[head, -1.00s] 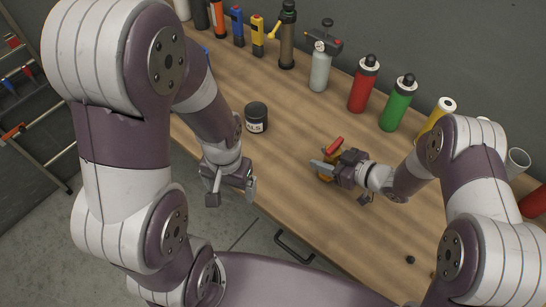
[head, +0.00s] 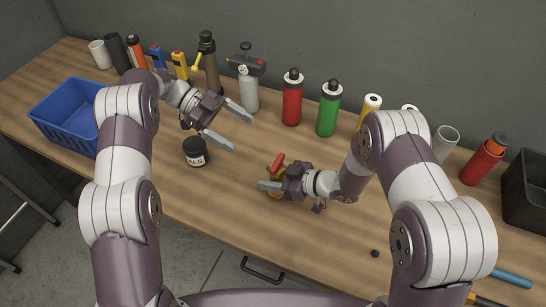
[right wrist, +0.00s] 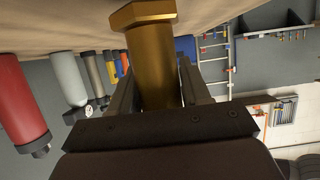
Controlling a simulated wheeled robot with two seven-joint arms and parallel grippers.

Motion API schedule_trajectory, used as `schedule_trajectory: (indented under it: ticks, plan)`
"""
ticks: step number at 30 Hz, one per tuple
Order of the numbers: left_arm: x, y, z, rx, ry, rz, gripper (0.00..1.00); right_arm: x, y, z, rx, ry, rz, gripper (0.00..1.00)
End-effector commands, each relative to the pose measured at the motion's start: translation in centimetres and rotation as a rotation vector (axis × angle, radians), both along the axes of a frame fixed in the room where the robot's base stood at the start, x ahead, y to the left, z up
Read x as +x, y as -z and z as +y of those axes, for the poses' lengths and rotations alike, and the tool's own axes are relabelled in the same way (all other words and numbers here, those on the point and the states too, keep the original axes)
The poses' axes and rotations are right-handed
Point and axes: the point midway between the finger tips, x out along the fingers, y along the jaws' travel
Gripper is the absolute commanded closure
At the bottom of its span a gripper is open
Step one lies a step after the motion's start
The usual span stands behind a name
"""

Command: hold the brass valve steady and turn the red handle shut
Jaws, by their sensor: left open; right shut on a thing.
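The brass valve (head: 276,196) stands on the wooden workbench near its front edge, partly hidden by my right gripper. Its red handle (head: 277,162) sticks up at an angle above the jaws. My right gripper (head: 269,187) is shut on the valve's body. In the right wrist view the brass body (right wrist: 153,62) sits between the two fingers, and the red handle does not show. My left gripper (head: 240,132) is open and empty, above the bench, up and left of the valve.
A dark jar (head: 195,152) stands left of the valve. A red bottle (head: 292,98), a green bottle (head: 328,108) and a grey-white bottle (head: 249,90) stand behind. A blue crate (head: 68,118) is at the left, a black bin (head: 525,190) at the right. The bench around the valve is mostly clear.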

Motion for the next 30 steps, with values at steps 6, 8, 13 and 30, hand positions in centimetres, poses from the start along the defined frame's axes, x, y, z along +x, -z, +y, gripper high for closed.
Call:
schedule_trajectory:
  ticks: [6,8,13,30]
  plan:
    - [-2.3,-0.3,-1.2,-0.008,0.042,0.105,0.08,0.0,-0.1,0.0,0.001,0.0,-0.001,0.98]
    - [-2.8,0.2,-2.4,-0.009,0.042,0.103,0.08,0.0,-0.1,0.0,0.001,0.0,-0.001,0.98]
    - [-4.5,1.9,-6.0,-0.011,0.043,0.102,0.08,0.0,-0.1,0.0,0.001,0.0,-0.001,0.98]
    - [-6.3,3.7,-9.9,-0.011,0.038,0.098,0.08,0.0,-0.1,0.0,0.001,0.0,-0.001,0.98]
